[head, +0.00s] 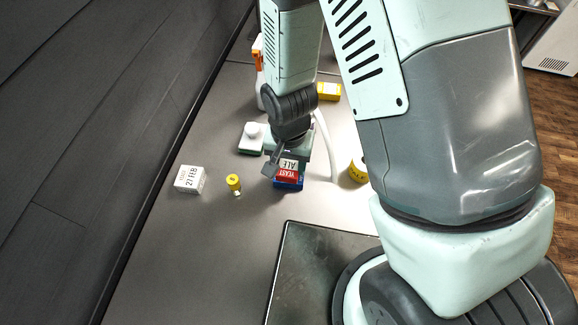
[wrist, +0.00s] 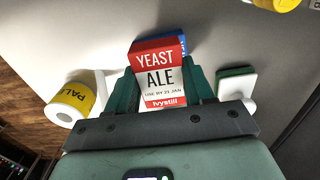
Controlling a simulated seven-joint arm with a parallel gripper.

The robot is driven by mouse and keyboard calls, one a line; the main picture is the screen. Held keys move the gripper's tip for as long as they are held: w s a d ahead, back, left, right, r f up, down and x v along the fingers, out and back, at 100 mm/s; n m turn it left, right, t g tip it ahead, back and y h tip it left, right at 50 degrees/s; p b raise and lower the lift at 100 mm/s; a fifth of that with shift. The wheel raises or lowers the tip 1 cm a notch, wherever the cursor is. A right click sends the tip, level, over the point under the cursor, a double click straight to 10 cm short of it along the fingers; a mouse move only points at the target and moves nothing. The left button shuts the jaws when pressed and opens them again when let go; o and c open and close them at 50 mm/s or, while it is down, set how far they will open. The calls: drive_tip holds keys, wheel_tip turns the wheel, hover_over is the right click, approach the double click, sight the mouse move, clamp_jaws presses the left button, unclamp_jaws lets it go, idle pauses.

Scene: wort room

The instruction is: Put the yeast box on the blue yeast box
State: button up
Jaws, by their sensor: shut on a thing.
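The yeast box (head: 288,170) is red and white, with "YEAST ALE" on its face. It also shows in the wrist view (wrist: 160,75), between the two fingers. My gripper (head: 283,160) is shut on it. The blue yeast box (head: 288,184) is right below the held box in the head view, standing on the counter. In the wrist view only a blue strip of it (wrist: 174,41) shows behind the red box. The two boxes look lined up closely; I cannot tell whether they touch.
A white date box (head: 189,180) and a small yellow-topped item (head: 234,184) stand to the left. A white-handled scrubber (head: 252,138), a spray bottle (head: 259,70), a yellow box (head: 329,91) and a yellow-labelled roll (head: 358,170) are around. A dark tray (head: 315,240) lies in front.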

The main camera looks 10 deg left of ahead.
drive_tip(key=shift+f, duration=1.3)
drive_tip(key=o, duration=1)
drive_tip(key=shift+f, duration=0.1)
